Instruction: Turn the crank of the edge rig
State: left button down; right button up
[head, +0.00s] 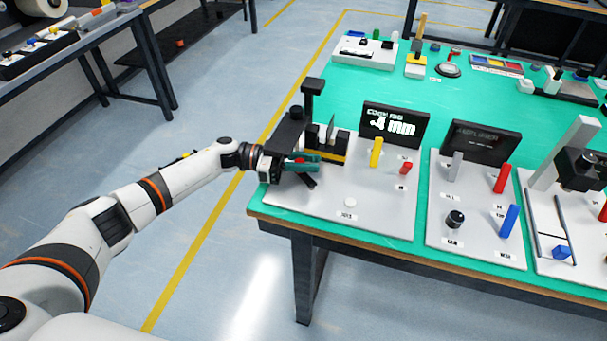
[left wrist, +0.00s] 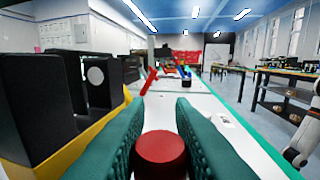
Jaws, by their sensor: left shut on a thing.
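The edge rig is a light panel (head: 330,205) at the table's near left corner. My left gripper (head: 310,162), with green fingers, is low at the rig's left side, beside that block. In the left wrist view a round red knob (left wrist: 162,147) sits between the fingers, which are shut on it. It looks like the crank's handle. My right gripper is out of view.
The rig panel also has a yellow lever (head: 376,152), a red lever (head: 406,168) and a white button (head: 350,202). A second panel (head: 470,238) with a knob and levers stands to the right. Floor is clear left of the table.

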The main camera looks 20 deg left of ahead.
pick_arm(q)
jog(key=shift+w+d+m+g+b, duration=0.1)
jog(key=shift+d+m+g+b, duration=0.15)
jog(key=shift+m+g+b, duration=0.65)
jog(key=shift+g, duration=0.4)
jog(key=c, duration=1.3)
grip_release()
jog(key=shift+o, duration=0.2)
